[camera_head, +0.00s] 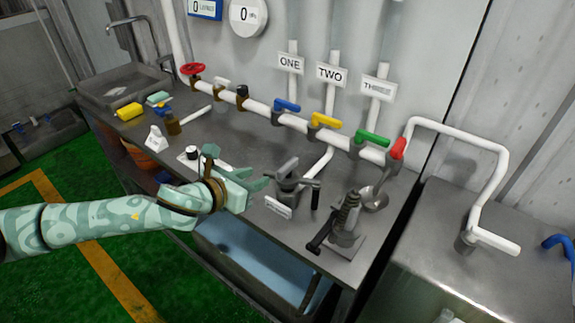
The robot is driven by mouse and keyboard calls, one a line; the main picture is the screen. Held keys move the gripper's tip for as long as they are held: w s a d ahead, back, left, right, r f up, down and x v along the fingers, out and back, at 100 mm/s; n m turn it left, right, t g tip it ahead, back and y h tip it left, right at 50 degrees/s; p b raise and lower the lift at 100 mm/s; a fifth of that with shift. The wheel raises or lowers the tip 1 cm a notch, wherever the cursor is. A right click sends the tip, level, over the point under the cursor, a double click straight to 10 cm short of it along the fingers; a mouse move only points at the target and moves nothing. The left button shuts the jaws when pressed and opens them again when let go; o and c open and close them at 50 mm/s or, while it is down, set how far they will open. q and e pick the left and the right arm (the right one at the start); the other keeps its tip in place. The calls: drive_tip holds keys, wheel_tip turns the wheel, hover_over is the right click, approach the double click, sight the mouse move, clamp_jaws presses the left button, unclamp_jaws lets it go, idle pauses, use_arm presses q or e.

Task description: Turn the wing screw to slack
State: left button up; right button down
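My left gripper (256,186) reaches in from the left over the front of the steel bench, with its pale green fingers apart and nothing seen between them. Just right of the fingertips stands a small grey clamp-like fitting (289,180) with a dark upright handle and a white label in front of it. A second grey fitting (345,225) with a threaded, spring-like post and a dark lever stands near the front right corner of the bench. I cannot tell for sure which part is the wing screw. My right gripper is out of view.
A bluish basin (245,262) lies below the front edge. A bottle, sponges and a sink are at left.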

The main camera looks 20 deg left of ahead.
sight(286, 166)
use_arm(q)
drive_tip(key=b+x, duration=0.2)
drive_tip(key=x, duration=1.2)
drive_tip(key=shift+w+d+b, duration=0.15)
drive_tip(key=shift+w+b, duration=0.05)
drive_tip(key=shift+b, duration=0.15)
clamp_jaws()
